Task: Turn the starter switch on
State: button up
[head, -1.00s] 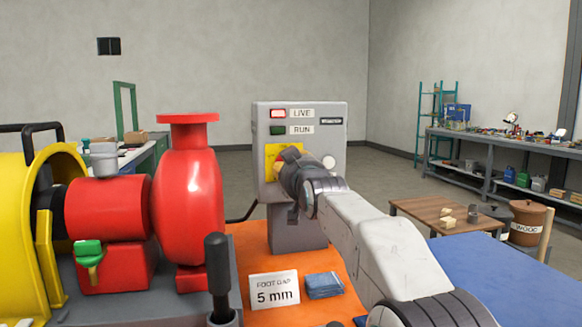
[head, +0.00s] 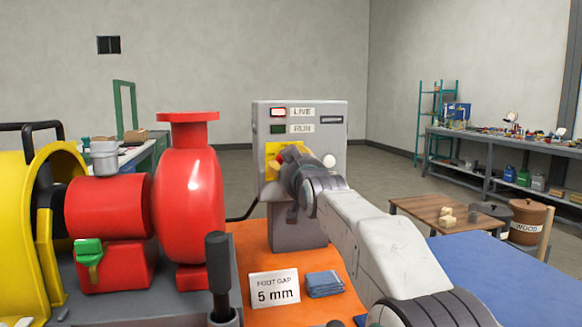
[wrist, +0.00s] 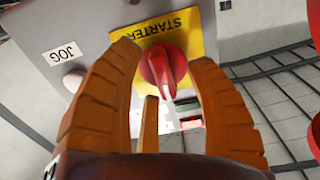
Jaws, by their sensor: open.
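The starter box (head: 319,115) is a grey cabinet on a pedestal in the middle of the head view. Its LIVE lamp (head: 278,112) is red and lit, and its RUN lamp (head: 278,129) is dark green. The red starter switch (wrist: 163,68) is a rotary knob on a yellow plate (wrist: 183,28) marked STARTER, seen upside down in the wrist view. My gripper (wrist: 170,62) is open, with its orange fingers on either side of the knob; I cannot tell whether they touch it. In the head view my gripper (head: 284,162) hides most of the knob.
A white JOG button (wrist: 72,80) sits beside the yellow plate and also shows in the head view (head: 329,161). The red pump (head: 188,205) stands left of the box.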

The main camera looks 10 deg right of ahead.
jog(key=shift+s, duration=0.1)
jog(key=s, duration=1.1)
jog(key=shift+s, duration=0.4)
jog(key=s+f+g+p, duration=0.3)
jog(key=s+g+p, duration=0.4)
jog(key=s+p, duration=0.7)
jog(key=s+f+g+p, duration=0.2)
jog(key=s+g+p, duration=0.5)
jog(key=s+p, duration=0.7)
jog(key=s, duration=0.4)
jog(key=shift+s+a+f+g+p, duration=0.15)
jog(key=shift+s+f+g+p, duration=0.15)
jog(key=shift+f, duration=0.1)
jog(key=shift+o, duration=0.3)
jog(key=shift+w, duration=0.1)
